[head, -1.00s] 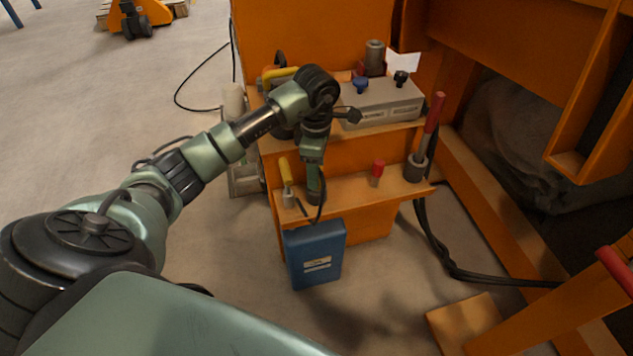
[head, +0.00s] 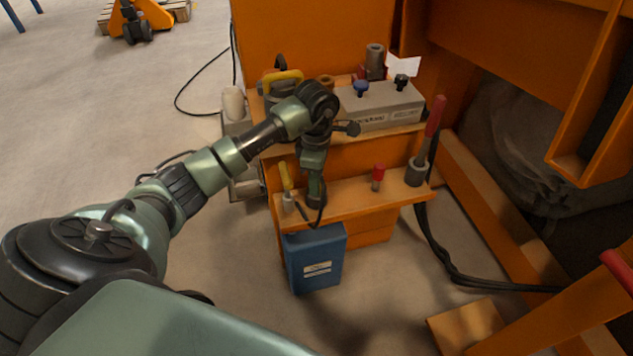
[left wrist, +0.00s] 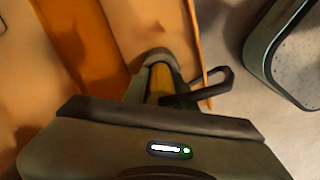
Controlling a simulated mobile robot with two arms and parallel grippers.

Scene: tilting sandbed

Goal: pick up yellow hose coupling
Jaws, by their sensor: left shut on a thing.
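The yellow hose coupling (head: 285,176) stands roughly upright at the left end of the lower orange shelf, its grey lower part close to the shelf top. My left gripper (head: 298,208) is low over that shelf, with its dark fingers reaching left to the coupling's lower part. In the left wrist view, the yellow of the coupling (left wrist: 160,79) shows between the fingers of my left gripper (left wrist: 167,92), which is shut on it. Whether the coupling touches the shelf I cannot tell. My right gripper is not in view.
The lower shelf (head: 345,193) also holds a red-topped piece (head: 378,176) and a red-handled lever in a grey socket (head: 416,172). A grey box (head: 380,112) with knobs sits on the shelf above. A blue case (head: 315,262) hangs below. Open floor lies left.

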